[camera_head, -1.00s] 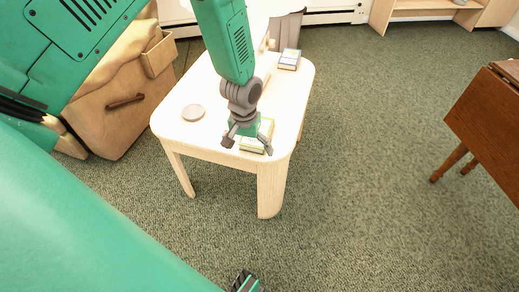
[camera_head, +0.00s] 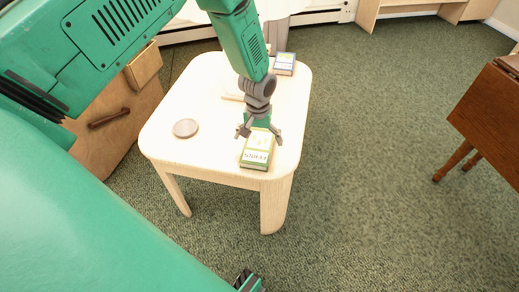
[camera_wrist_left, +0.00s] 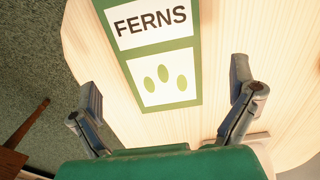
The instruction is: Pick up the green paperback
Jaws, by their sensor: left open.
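The green paperback (camera_head: 257,153) lies flat near the front right edge of the pale wooden table (camera_head: 205,150). Its cover has white panels, and the word FERNS reads clearly in the left wrist view (camera_wrist_left: 166,62). My left gripper (camera_head: 260,136) is open over the far end of the book, fingers pointing down. In the left wrist view the fingers (camera_wrist_left: 167,103) are spread, one on each side of the book, with gaps between them and the cover. My right gripper (camera_head: 247,281) shows only in part at the bottom edge, and its jaws cannot be made out.
A round brown coaster (camera_head: 186,128) lies on the table's left side. A blue-covered book (camera_head: 284,63) lies at the back right. A pale object (camera_head: 233,92) is partly hidden behind my arm. A brown drop-leaf table (camera_head: 488,110) stands at right, with open carpet between.

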